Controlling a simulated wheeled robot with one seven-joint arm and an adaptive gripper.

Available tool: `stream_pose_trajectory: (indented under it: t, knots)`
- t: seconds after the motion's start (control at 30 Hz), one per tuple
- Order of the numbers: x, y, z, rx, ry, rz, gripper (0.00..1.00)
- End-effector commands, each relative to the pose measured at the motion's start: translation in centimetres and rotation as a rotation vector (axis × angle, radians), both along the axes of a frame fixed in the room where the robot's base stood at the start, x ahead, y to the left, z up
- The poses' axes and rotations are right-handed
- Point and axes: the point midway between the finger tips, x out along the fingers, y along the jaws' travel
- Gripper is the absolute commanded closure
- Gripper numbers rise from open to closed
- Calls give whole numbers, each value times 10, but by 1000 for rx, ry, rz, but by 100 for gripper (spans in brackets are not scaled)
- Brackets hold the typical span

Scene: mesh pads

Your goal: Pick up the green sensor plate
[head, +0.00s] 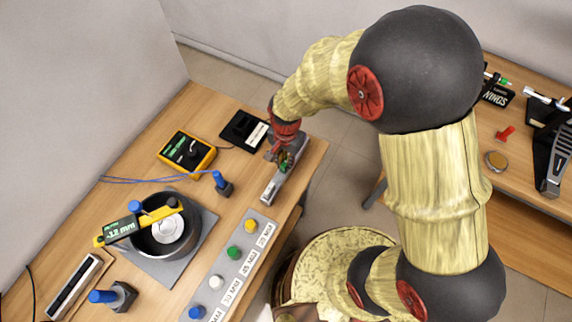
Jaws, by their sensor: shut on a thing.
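My gripper (281,158) is at the right part of the left wooden table, beside the black pad with a white label. Its jaws are shut on a small green piece (286,164), which I take to be the green sensor plate. A grey metal block (273,182) lies under and in front of the gripper. I cannot tell whether the green piece still touches it.
A black pad (238,131), a yellow meter (187,153) with blue leads, a blue-topped post (221,182) and a round dark housing (190,232) stand left of the gripper. A strip with coloured knobs (232,279) lies along the front edge. Another table (527,215) is at right.

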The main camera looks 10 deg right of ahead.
Motion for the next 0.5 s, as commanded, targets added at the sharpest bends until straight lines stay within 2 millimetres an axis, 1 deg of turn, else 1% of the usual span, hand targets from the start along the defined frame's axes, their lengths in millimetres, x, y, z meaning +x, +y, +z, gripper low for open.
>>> stream_pose_trajectory:
  t: [0.33,0.5]
  knots:
    - [0,0,2,1,-1,0,100]
    - [1,0,15,1,-3,0,100]
